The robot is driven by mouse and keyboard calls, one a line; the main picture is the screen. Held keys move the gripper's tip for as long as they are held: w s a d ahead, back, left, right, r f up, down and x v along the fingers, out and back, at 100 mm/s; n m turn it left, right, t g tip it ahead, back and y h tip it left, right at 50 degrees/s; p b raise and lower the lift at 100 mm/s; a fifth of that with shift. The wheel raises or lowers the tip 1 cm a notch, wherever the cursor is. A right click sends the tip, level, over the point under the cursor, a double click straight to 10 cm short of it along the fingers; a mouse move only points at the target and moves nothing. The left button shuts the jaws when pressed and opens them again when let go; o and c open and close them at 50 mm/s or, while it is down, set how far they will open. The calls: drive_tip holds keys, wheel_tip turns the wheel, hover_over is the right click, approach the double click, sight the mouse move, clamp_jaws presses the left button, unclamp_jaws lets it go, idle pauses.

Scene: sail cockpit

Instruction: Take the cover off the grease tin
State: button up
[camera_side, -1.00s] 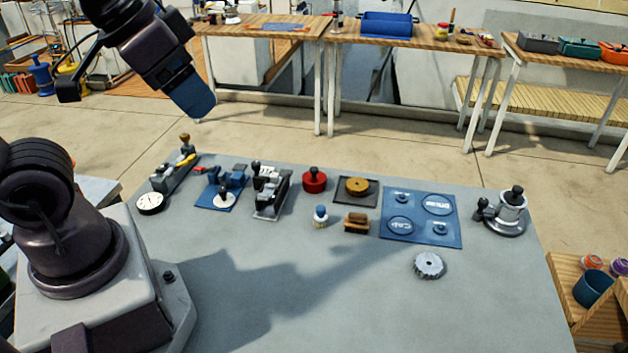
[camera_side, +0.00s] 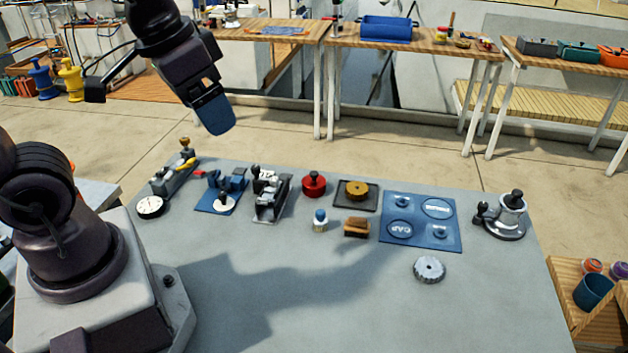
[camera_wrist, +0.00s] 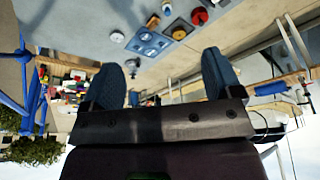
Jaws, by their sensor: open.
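A round red tin (camera_side: 314,185) with a dark knob on its top looks like the grease tin. It stands upright near the back middle of the grey table, and the cover appears to be on it. The red tin also shows near the top of the wrist view (camera_wrist: 199,16). My gripper (camera_side: 214,124) is high above the back left of the table, up and to the left of the tin and well clear of it. In the wrist view my gripper (camera_wrist: 161,62) has its two blue fingers wide apart with nothing between them.
Left of the tin are a grey device (camera_side: 269,195), a blue-based device (camera_side: 222,192) and a gauge (camera_side: 150,207). Right are a brass disc on a dark tray (camera_side: 371,203), a blue mat (camera_side: 421,242) and a winch-like part (camera_side: 509,215). A brush (camera_side: 357,228) lies in front. The table's front is clear.

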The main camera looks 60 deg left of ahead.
drive_tip(key=w+a+f+m+g, duration=0.3)
drive_tip(key=w+a+f, duration=0.15)
drive_tip(key=w, duration=0.55)
drive_tip(key=m+y, duration=0.1)
drive_tip(key=m, duration=1.7)
approach(314, 173)
drive_tip(key=shift+g, duration=0.3)
drive_tip(key=f, duration=0.7)
drive_tip(key=w+a+f, duration=0.1)
drive_tip(key=f, duration=0.2)
drive_tip(key=shift+f, duration=0.15)
drive_tip(key=shift+s, duration=0.1)
clamp_jaws()
